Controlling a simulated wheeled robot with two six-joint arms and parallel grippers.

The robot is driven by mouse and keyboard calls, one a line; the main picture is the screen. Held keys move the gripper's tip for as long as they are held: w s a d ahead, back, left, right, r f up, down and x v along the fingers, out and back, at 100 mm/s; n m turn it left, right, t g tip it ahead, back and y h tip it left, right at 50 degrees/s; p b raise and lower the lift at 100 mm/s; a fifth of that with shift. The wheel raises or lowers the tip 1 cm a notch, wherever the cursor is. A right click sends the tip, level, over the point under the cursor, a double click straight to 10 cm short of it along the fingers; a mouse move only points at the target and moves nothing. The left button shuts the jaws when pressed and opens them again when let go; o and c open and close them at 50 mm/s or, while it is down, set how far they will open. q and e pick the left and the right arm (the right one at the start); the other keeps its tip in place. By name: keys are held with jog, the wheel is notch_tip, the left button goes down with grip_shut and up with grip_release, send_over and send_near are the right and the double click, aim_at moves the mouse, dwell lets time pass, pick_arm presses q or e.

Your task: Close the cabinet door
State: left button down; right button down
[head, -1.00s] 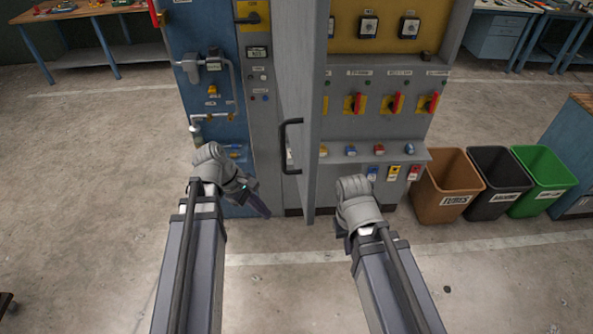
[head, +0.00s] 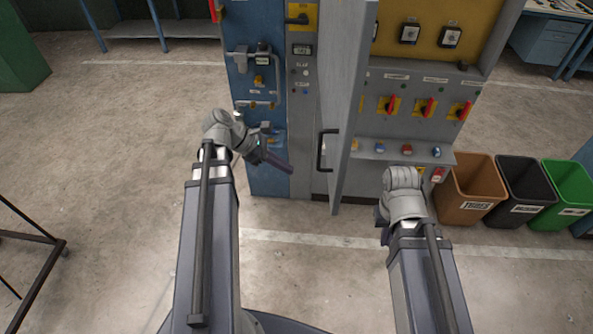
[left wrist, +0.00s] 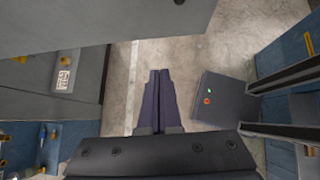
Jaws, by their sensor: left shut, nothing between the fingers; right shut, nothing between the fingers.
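The cabinet door (head: 352,95) is a grey panel that stands open, swung out toward me and seen nearly edge-on. Its black bar handle (head: 322,150) is on the left face. My left gripper (head: 288,168) is shut and empty, left of the handle and apart from it in the head view. In the left wrist view its dark fingers (left wrist: 160,95) are together over bare floor. My right gripper (head: 381,218) is shut and empty, right of the door, in front of the cabinet's lower ledge; its wrist partly hides the fingers.
The cabinet interior (head: 420,105) shows red switches on yellow plates. A blue panel (head: 262,175) with pipes adjoins at left. Brown (head: 470,190), black (head: 522,190) and green (head: 570,195) bins stand at right. A dark metal frame (head: 45,265) is at lower left. The floor ahead is clear.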

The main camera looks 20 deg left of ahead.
aim_at(329, 185)
pick_arm(q)
jog(key=d+r+b+x, duration=0.1)
jog(key=b+x, duration=0.4)
jog(key=x, duration=0.6)
jog(key=shift+w+d+r, duration=0.4)
jog(key=shift+d, duration=0.05)
jog(key=shift+d, duration=0.1)
